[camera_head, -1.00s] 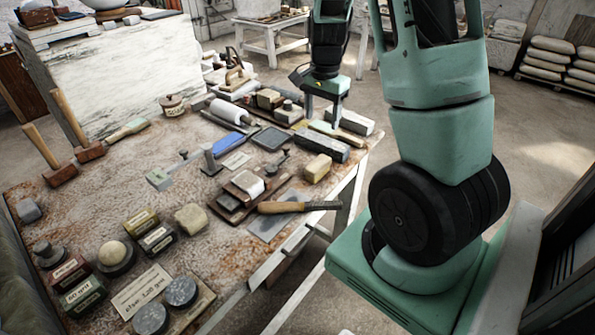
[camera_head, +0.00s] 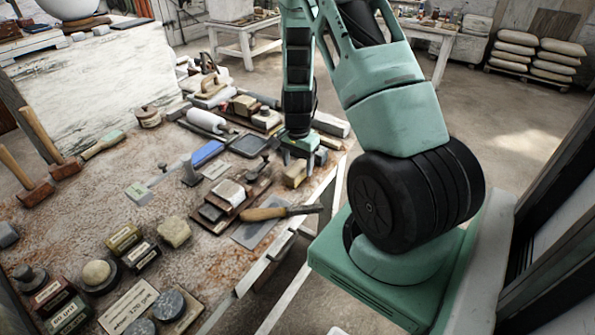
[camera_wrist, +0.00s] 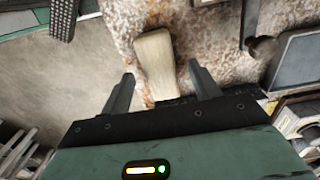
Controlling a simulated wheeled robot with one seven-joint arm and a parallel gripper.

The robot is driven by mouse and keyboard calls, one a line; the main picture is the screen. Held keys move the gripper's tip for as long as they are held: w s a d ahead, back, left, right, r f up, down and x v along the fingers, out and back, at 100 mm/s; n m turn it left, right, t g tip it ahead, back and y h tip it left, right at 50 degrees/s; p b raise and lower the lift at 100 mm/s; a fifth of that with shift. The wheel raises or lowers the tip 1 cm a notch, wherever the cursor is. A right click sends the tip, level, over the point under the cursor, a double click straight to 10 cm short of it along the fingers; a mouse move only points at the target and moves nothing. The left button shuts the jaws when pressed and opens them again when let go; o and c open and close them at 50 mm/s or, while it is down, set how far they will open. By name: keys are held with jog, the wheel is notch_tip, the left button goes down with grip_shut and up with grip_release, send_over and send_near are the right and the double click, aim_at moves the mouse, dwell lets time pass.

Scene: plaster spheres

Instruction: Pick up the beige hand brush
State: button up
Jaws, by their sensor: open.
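The beige hand brush, seen as a pale beige block-like piece (camera_head: 295,174), lies on the worn table near its right edge. In the wrist view the brush (camera_wrist: 154,52) is long and slightly tapered, with its near end reaching between the fingertips. My gripper (camera_head: 300,153) is low over the table, just behind the brush in the head view and partly over it. In the wrist view my gripper (camera_wrist: 162,76) is open, one finger on each side of the brush, with gaps on both sides. Contact with the brush does not show.
A dark flat pad (camera_head: 249,145) and a small knobbed tool (camera_head: 258,167) lie left of the brush. A wooden-handled tool (camera_head: 268,212) lies nearer the camera. Blocks and a white roller (camera_head: 207,121) crowd the table behind. Open floor (camera_head: 495,130) lies beyond the right edge.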

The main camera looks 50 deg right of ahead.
aim_at(298, 167)
jog(key=shift+f, duration=1.2)
jog(key=c, duration=1.1)
notch_tip(298, 167, up, 10)
jog(key=shift+b, duration=0.65)
jog(key=o, duration=0.5)
jog(key=shift+c, duration=0.2)
jog(key=c, duration=0.3)
